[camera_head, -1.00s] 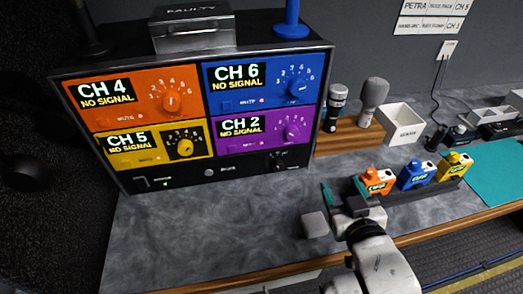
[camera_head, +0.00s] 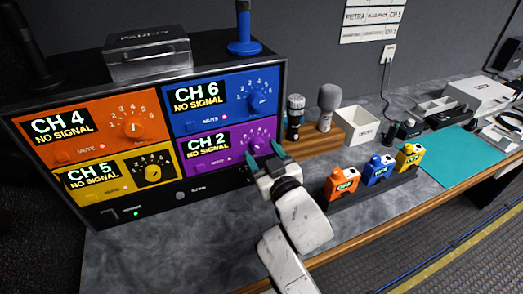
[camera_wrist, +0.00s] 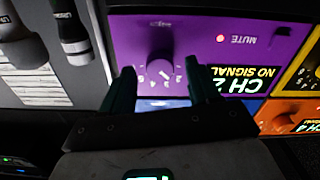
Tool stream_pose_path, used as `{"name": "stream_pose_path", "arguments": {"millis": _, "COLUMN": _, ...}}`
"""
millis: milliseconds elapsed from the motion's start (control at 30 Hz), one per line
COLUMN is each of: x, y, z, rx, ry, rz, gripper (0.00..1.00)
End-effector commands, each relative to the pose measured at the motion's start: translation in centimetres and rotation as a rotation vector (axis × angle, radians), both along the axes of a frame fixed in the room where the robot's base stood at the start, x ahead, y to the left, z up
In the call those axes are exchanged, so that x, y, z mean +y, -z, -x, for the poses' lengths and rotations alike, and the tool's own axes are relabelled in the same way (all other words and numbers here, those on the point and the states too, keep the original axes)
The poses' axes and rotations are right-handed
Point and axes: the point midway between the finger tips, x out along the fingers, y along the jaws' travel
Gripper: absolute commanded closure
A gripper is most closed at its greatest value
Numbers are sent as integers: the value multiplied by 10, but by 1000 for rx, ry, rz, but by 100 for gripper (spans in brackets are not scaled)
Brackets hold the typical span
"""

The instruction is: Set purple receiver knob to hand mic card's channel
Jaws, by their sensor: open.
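The purple receiver panel (camera_head: 205,165) reads CH 2 and NO SIGNAL at the rack's lower right. Its purple knob (camera_head: 255,146) is right by my gripper (camera_head: 264,157), partly screened by it. In the wrist view, the knob (camera_wrist: 160,68) shows between the two teal fingertips of my open gripper (camera_wrist: 158,68). I cannot tell whether the fingers reach around it or touch it. Wall cards (camera_head: 372,18) hang at the upper right; one starts with PETRA, and the lower card's channel digit is too small to read surely.
The orange panel (camera_head: 95,128) reads CH 4, the blue panel (camera_head: 215,97) CH 6 and the yellow panel (camera_head: 120,180) CH 5. Two microphones (camera_head: 328,105) stand right of the rack. Orange, blue and yellow packs (camera_head: 343,183) stand in a front holder. The counter's left front is clear.

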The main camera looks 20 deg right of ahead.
Motion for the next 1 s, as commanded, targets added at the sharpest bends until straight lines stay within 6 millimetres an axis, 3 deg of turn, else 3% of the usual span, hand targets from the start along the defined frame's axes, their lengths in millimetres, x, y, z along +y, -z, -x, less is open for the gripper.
{"name": "stream_pose_path", "arguments": {"millis": 133, "x": 0, "y": 0, "z": -10, "rx": 0, "ry": 0, "rz": 0, "gripper": 39}}
{"name": "stream_pose_path", "arguments": {"millis": 433, "x": 0, "y": 0, "z": -11, "rx": 0, "ry": 0, "rz": 0, "gripper": 39}}
{"name": "stream_pose_path", "arguments": {"millis": 1000, "x": 0, "y": 0, "z": -11, "rx": 0, "ry": 0, "rz": 0, "gripper": 94}}
